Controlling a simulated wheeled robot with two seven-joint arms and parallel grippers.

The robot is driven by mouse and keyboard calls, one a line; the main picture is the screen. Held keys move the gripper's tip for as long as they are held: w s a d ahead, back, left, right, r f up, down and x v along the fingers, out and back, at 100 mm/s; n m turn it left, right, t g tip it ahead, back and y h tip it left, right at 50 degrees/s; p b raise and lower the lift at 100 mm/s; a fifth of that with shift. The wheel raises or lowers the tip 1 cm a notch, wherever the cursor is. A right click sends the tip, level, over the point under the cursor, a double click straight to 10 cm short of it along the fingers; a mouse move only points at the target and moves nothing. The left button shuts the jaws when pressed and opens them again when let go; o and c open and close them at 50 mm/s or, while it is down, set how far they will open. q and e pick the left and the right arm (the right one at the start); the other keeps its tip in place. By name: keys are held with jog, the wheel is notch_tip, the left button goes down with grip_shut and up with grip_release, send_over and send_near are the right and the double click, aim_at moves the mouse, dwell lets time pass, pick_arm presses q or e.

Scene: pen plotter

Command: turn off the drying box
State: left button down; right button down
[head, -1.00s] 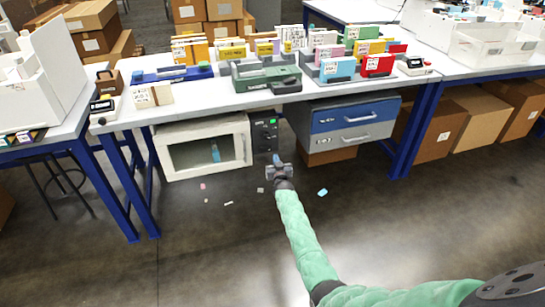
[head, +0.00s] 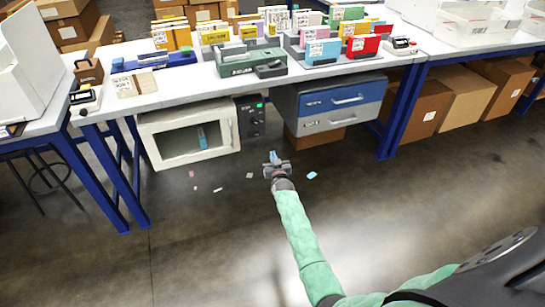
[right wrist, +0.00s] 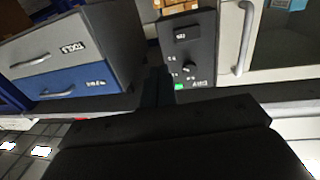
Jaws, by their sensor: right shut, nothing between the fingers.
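The drying box (head: 153,148) is a cream cabinet with a windowed door, under the workbench. A dark control panel (head: 243,124) stands at its right side, with a lit green light (head: 260,105). In the right wrist view the panel (right wrist: 203,42) appears upside down, with a small dark knob (right wrist: 189,67) and the green light (right wrist: 180,87). My right gripper (head: 273,157) is shut and empty, below and right of the panel in the head view, apart from it. In the wrist view its dark fingers (right wrist: 158,87) overlap the panel's edge. My left gripper is not in view.
A blue and grey drawer unit (head: 333,106) hangs right of the panel. A cardboard box sits beneath it. Small scraps, including a blue one (head: 312,175), lie on the floor. Blue table legs (head: 97,180) stand at left. The floor before the box is mostly clear.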

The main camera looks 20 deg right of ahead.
jog(key=a+h, duration=0.1)
jog(key=a, duration=0.5)
jog(key=shift+w+a+m, duration=0.15)
jog(key=shift+m, duration=0.25)
jog(key=shift+r, duration=0.1)
jog(key=shift+w, duration=0.1)
dwell(0.4)
jog(key=b, duration=0.3)
send_near(256, 134)
jog(key=x, duration=0.5)
jog(key=shift+w, duration=0.9)
